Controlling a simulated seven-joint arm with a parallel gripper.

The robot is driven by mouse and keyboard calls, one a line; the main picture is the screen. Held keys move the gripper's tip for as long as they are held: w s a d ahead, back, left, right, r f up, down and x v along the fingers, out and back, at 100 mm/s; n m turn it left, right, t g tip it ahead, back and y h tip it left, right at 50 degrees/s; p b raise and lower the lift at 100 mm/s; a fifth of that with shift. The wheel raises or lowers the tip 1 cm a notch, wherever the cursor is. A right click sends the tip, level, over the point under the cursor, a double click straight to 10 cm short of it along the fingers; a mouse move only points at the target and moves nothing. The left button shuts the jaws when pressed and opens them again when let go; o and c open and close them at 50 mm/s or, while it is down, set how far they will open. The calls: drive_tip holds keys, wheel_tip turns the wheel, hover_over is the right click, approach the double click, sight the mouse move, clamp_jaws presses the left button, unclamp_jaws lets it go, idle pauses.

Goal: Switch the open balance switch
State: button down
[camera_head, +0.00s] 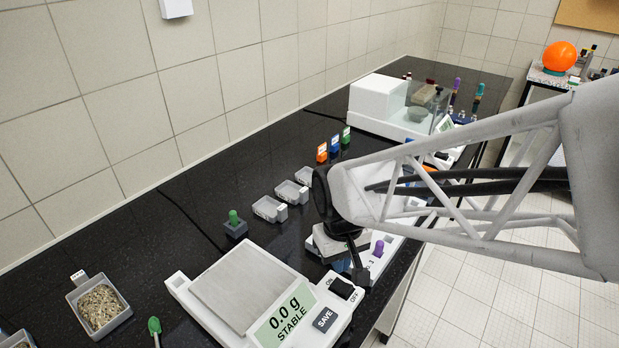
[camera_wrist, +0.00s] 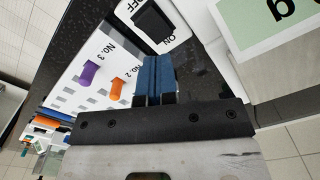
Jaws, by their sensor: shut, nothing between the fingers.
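The open balance (camera_head: 245,290) is white with a bare metal plate and a lit green display (camera_head: 285,318) reading "0.0 g STABLE". Its black rocker switch (camera_head: 341,288), marked ON and OFF, sits at the right corner beside the SAVE button. In the wrist view the switch (camera_wrist: 153,26) lies just beyond the fingertips, near its ON end. My gripper (camera_wrist: 155,65) has blue fingers, shut together and empty. In the head view my gripper (camera_head: 350,268) hangs close behind the switch. I cannot tell whether it touches it or which side of the rocker is down.
A white device (camera_head: 385,255) with purple and orange knobs, marked No. 2 and No. 3, stands close behind. Small grey trays (camera_head: 270,208), a green-knobbed block (camera_head: 235,225) and an enclosed balance (camera_head: 385,105) stand farther back. A tray of grains (camera_head: 100,308) is at left.

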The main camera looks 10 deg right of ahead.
drive_tip(key=shift+r, duration=0.9)
drive_tip(key=shift+d+r, duration=0.1)
drive_tip(key=s+d+r+m+t, duration=0.2)
drive_tip(key=s+d+r+m, duration=0.1)
drive_tip(key=s+d+r, duration=0.3)
drive_tip(key=shift+s+d+r+t, duration=0.25)
drive_tip(key=shift+s+r, duration=0.7)
drive_tip(key=shift+r, duration=1)
